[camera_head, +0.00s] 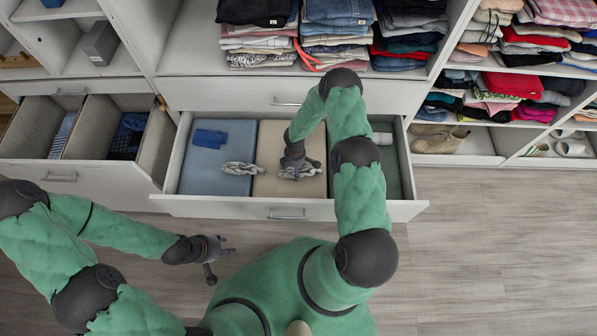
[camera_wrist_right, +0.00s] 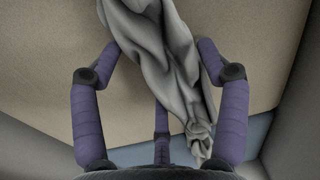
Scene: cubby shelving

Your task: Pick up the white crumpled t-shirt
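A crumpled white-grey cloth (camera_head: 302,171) lies on the beige middle section of the open drawer (camera_head: 235,207), partly hidden under my right gripper (camera_head: 295,162). It also shows in the right wrist view (camera_wrist_right: 165,60), running between my spread right fingers (camera_wrist_right: 158,62). Those fingers are open around it; I cannot tell whether they touch it. A second similar crumpled cloth (camera_head: 240,168) lies to the left, across the blue and beige sections. I cannot tell for sure which one is the t-shirt. My left gripper (camera_head: 214,258) is open and empty, in front of the drawer over the floor.
A folded blue item (camera_head: 210,138) lies at the drawer's back left. A rolled light item (camera_head: 382,138) is at its back right. Another open drawer (camera_head: 55,175) stands at left. Shelves of folded clothes (camera_head: 335,30) rise behind. The floor (camera_head: 500,250) at right is clear.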

